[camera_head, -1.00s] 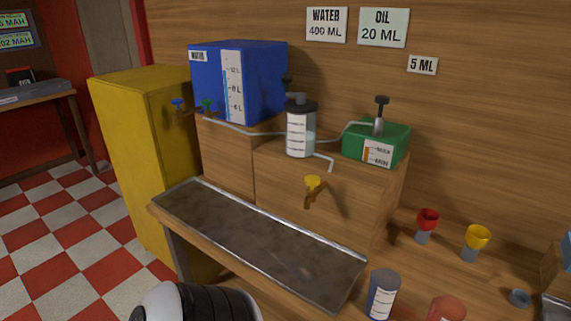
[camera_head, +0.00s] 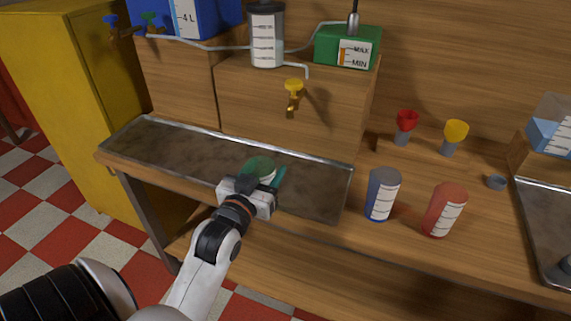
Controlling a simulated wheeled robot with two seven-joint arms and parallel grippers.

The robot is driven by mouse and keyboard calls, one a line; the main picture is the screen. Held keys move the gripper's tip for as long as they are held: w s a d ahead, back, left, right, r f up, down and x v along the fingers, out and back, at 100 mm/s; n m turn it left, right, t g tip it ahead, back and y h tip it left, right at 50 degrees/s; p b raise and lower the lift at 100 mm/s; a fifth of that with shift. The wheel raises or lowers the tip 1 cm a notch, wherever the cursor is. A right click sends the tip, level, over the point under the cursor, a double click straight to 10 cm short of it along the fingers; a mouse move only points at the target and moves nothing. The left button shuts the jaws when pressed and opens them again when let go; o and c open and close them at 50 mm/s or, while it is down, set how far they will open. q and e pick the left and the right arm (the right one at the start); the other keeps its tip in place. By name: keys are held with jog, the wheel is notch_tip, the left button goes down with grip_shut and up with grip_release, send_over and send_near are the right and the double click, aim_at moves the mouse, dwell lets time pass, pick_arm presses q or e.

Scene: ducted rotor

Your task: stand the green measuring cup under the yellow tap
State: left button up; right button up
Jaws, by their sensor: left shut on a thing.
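The green measuring cup (camera_head: 262,165) is over the metal tray (camera_head: 320,190); only its upper part shows, the rest hidden behind my left gripper (camera_head: 264,178). My left gripper is shut on the cup. I cannot tell whether the cup touches the tray. The yellow tap (camera_head: 293,88) sticks out from the front of the wooden box, its spout above and a little to the right of the cup in the picture. My right gripper is not in view.
A blue cup (camera_head: 382,195) and a red cup (camera_head: 444,210) stand right of the tray. Red (camera_head: 406,122) and yellow (camera_head: 455,132) funnels stand behind them. A clear tank (camera_head: 268,38) and green oil box (camera_head: 348,48) sit above the tap.

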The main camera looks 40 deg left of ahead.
pick_arm(q)
jog(key=f+x, duration=0.3)
jog(key=x, duration=1.4)
jog(key=shift+f, duration=0.25)
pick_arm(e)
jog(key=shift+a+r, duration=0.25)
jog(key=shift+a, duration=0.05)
pick_arm(q)
jog(key=shift+s+a+f, duration=0.1)
jog(key=shift+s+f, duration=0.05)
jog(key=o, duration=1)
jog(key=v, duration=1.2)
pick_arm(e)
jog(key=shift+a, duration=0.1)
